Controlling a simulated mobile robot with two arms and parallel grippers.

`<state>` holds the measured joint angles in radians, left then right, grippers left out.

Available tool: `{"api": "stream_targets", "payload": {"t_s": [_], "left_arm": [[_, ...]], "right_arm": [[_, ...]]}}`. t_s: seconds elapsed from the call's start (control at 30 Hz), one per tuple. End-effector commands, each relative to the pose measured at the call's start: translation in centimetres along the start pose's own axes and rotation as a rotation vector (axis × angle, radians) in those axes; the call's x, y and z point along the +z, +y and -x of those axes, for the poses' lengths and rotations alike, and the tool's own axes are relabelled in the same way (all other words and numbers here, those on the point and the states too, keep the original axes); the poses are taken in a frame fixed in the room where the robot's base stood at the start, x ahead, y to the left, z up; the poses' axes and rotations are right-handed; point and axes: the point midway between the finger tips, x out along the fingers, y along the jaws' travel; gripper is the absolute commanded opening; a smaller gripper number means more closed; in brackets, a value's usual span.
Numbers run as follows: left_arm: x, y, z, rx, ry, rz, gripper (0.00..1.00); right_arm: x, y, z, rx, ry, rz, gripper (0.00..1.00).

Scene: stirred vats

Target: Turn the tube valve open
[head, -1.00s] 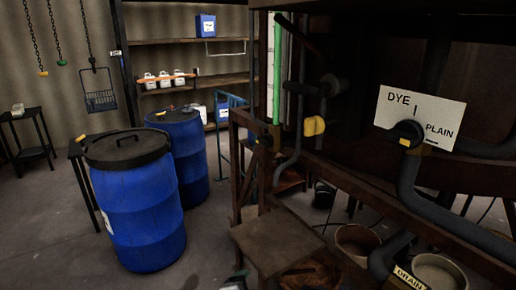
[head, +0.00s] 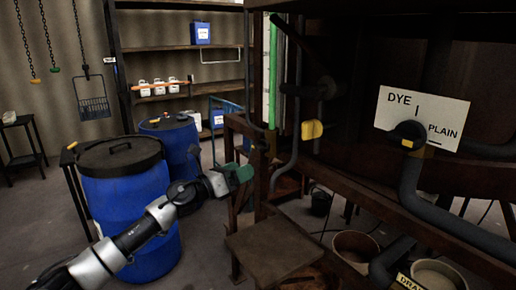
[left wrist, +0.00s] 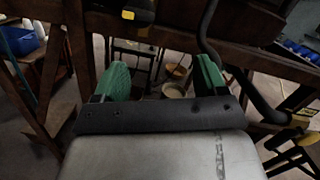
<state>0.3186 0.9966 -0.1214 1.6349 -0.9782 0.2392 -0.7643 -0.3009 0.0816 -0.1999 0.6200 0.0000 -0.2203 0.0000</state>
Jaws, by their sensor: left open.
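A bright green upright tube (head: 273,72) stands at the left edge of the dark vat frame. A small dark fitting (head: 262,138) sits at its foot; I cannot make out its handle position. A yellow handle (head: 312,129) is on a dark pipe just right of the tube. My left gripper (head: 240,174) is below and left of the tube's foot, apart from it. In the left wrist view its green fingers (left wrist: 160,78) are spread with nothing between them. A yellow piece (left wrist: 128,14) on a dark part shows beyond them; I cannot tell which valve it is.
A DYE/PLAIN sign (head: 422,118) with a dark valve (head: 408,134) is on the right. Wooden beams (head: 330,157) and a low wooden stand (head: 275,245) are near the gripper. Blue barrels (head: 125,205) stand at left, behind my arm. Buckets (head: 355,245) sit under the vat.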

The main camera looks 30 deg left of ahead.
Motion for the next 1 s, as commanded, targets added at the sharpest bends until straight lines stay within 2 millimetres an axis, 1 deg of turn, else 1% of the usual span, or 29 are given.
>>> {"api": "stream_targets", "payload": {"t_s": [0.03,0.1,0.2,0.27,0.37,0.47,0.6,0.8,1.0], "left_arm": [[1.8,0.9,0.1,-0.007,0.039,-0.109,0.72],[3.3,1.8,0.5,-0.017,0.089,-0.217,0.72],[4.4,2.6,0.8,-0.023,0.135,-0.304,0.72],[4.7,2.8,0.9,-0.024,0.148,-0.325,0.72],[4.8,2.8,0.3,-0.025,0.152,-0.329,0.72],[4.7,2.7,-0.9,-0.026,0.149,-0.325,0.72],[4.4,2.6,-3.5,-0.026,0.146,-0.323,0.72],[3.7,2.5,-7.2,-0.027,0.148,-0.322,0.72],[3.2,2.7,-9.2,-0.025,0.149,-0.323,0.72]], "right_arm": [[0.0,0.0,0.0,0.0,0.0,0.0,0.43],[0.0,0.0,0.0,0.0,0.0,0.0,0.43],[0.0,0.0,0.0,0.0,0.0,0.0,0.43],[0.0,0.0,0.1,0.0,0.0,0.0,0.43],[0.0,0.0,0.5,0.0,0.0,0.0,0.43],[-0.1,0.0,1.1,0.0,0.0,0.0,0.43],[-0.2,0.0,2.1,-0.001,0.0,-0.001,0.43],[-0.3,-0.1,3.2,-0.002,0.001,-0.001,0.43],[-0.4,-0.1,3.5,-0.002,0.001,-0.001,0.43]]}}
